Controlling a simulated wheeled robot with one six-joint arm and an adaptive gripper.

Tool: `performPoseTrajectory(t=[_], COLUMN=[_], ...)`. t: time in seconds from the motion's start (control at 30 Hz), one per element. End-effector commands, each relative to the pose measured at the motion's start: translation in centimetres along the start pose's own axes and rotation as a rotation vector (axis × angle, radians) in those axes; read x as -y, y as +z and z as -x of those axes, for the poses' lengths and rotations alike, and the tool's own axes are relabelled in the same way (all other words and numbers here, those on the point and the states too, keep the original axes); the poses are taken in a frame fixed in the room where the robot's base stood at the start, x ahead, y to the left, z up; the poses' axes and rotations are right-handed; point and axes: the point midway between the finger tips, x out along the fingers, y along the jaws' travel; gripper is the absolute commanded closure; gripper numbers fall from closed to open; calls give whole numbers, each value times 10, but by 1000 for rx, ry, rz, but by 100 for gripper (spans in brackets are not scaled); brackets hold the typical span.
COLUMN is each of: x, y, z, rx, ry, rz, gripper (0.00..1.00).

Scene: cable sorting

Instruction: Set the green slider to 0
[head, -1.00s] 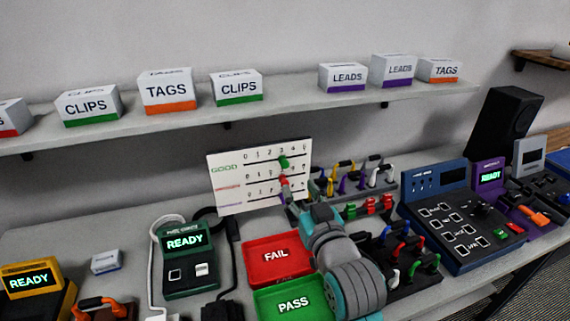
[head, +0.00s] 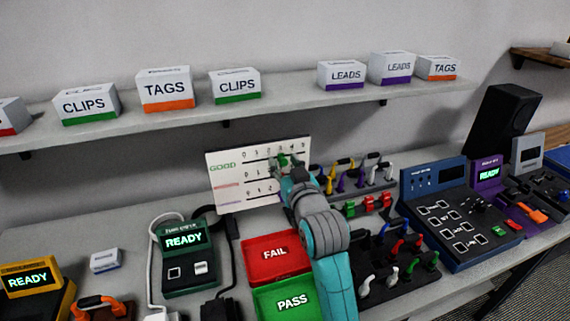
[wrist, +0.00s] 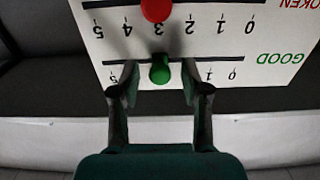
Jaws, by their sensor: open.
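The white slider board (head: 225,190) stands upright against the wall with three numbered rows. It fills the top of the wrist view (wrist: 290,35), upside down. The green slider (wrist: 160,71) is on the GOOD row, at about 3; its own number is hidden behind it. In the head view the green slider (head: 283,160) is partly covered by my gripper (head: 290,166). In the wrist view my gripper (wrist: 155,78) is open, with one finger on each side of the green knob. I cannot tell whether either finger touches it.
The red slider (wrist: 155,9) sits at about 3 on the row beside the green one. Right of the board is a rack of cable clips (head: 350,178). A red FAIL tray (head: 255,254) and green PASS tray (head: 270,300) lie in front. A shelf (head: 295,108) runs above.

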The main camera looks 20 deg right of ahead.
Motion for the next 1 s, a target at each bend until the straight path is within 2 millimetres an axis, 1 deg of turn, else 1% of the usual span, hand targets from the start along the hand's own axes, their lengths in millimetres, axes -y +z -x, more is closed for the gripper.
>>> performPoseTrajectory(t=[0.07, 0.1, 0.17, 0.2, 0.27, 0.47, 0.57, 0.67, 0.9, 1.0], x=[0, 0, 0, 0, 0, 0, 5, 18, 68, 83], y=[0, 0, 0, 0, 0, 0, 0, 0, 1, 0], z=[0, 0, 0, 0, 0, 0, 0, 0, 0, 0], rx=[0, 0, 0, 0, 0, 0, 0, 1, 3, 2], ry=[0, 0, 0, 0, 0, 0, -2, -4, -6, -4], rz=[0, 0, 0, 0, 0, 0, 0, 1, 1, 1], gripper=[54, 59, 74, 84, 99, 100, 100, 100, 100, 100])
